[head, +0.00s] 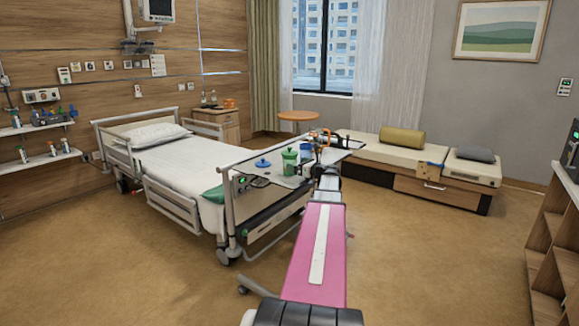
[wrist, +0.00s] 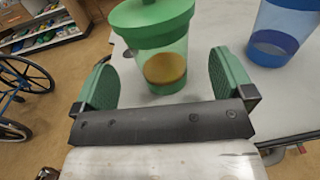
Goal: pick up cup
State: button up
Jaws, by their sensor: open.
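A clear cup with a green lid and green base (wrist: 165,50) stands upright on the table, with something brown inside. In the wrist view it is just ahead of my gripper (wrist: 166,78), centred between the two green finger pads. The pads are wide apart, and I see no clear contact with the cup. A green-lidded cup also shows in the head view (head: 289,162), on the overbed table. A clear blue cup (wrist: 280,35) stands to the right in the wrist view, its top cut off. In the head view my arm reaches to the table and the fingers are hard to make out.
The grey overbed table (head: 252,179) stands across the foot of the bed (head: 168,160). A blue item (head: 262,163) lies left of the green cup. A wheelchair wheel (wrist: 22,95) and shelves (wrist: 45,28) show at left in the wrist view.

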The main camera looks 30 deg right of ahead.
aim_at(295, 163)
jog(key=x, duration=0.5)
jog(key=shift+w+a, duration=0.1)
jog(key=c, duration=1.1)
jog(key=shift+o, duration=0.2)
